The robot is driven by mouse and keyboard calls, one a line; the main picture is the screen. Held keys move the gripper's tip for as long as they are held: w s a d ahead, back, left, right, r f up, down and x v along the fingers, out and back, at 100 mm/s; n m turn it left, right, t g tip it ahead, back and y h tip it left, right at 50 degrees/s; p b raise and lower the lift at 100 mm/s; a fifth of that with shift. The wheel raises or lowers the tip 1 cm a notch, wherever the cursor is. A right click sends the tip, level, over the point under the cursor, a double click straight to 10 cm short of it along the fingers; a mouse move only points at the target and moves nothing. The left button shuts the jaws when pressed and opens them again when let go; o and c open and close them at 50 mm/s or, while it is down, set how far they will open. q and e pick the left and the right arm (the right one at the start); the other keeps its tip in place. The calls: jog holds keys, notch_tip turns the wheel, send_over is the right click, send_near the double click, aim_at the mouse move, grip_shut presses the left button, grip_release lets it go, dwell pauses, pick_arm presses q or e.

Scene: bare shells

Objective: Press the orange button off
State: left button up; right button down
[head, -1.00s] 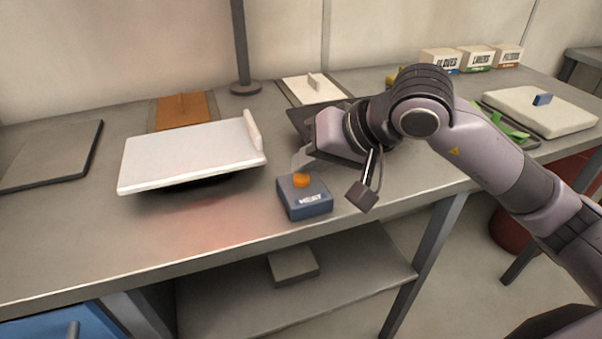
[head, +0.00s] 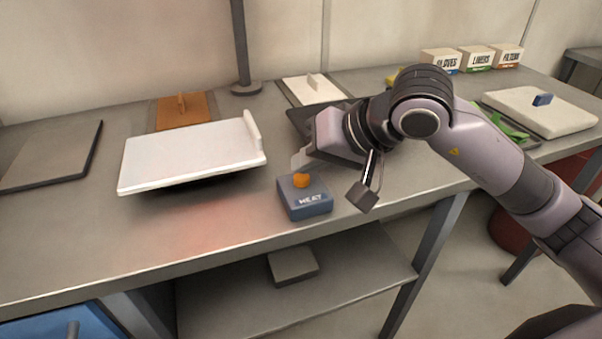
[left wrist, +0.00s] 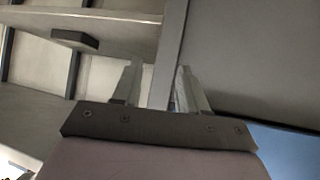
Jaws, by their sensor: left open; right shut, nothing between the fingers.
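The orange button (head: 301,180) sits on top of a small blue-grey box (head: 306,203) labelled "HEAT", near the front edge of the table. My right gripper (head: 299,162) is shut and empty, with its fingertips just behind the button and close to it. I cannot tell whether they touch. My left gripper (left wrist: 154,85) is open and empty in the left wrist view, with shelf parts beyond it. It is not in the head view.
A white tilted panel (head: 190,157) stands left of the box, with a reddish glow on the table before it. Behind are an orange-brown board (head: 182,110), a white board (head: 312,90) and a post (head: 241,45). Labelled boxes (head: 475,58) stand at the back right. The left front tabletop is clear.

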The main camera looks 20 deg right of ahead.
aim_at(308, 178)
dwell(0.4)
jog(key=shift+f+b, duration=0.5)
jog(key=shift+b, duration=0.3)
jog(key=shift+r, duration=0.45)
jog(key=shift+r+p, duration=1.9)
jog(key=shift+r, duration=1.15)
